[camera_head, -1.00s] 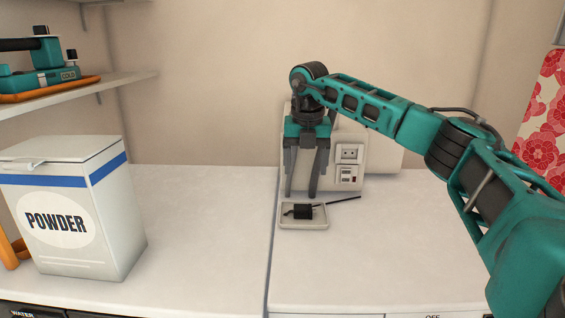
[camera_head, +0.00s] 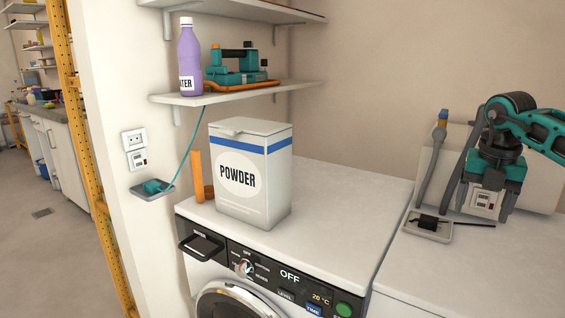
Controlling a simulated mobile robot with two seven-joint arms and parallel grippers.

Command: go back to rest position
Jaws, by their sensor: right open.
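My right gripper (camera_head: 476,212) is at the right, with its arm coming in from the right edge. It is open, fingers pointing down, just behind and to the right of a small tray (camera_head: 441,237). No object shows between the fingers. My left gripper is not in view.
A white POWDER box (camera_head: 238,180) stands on the washing machine (camera_head: 335,255). A shelf (camera_head: 290,88) above holds a purple bottle (camera_head: 189,60) and a teal device (camera_head: 237,65). Open floor (camera_head: 50,260) lies left.

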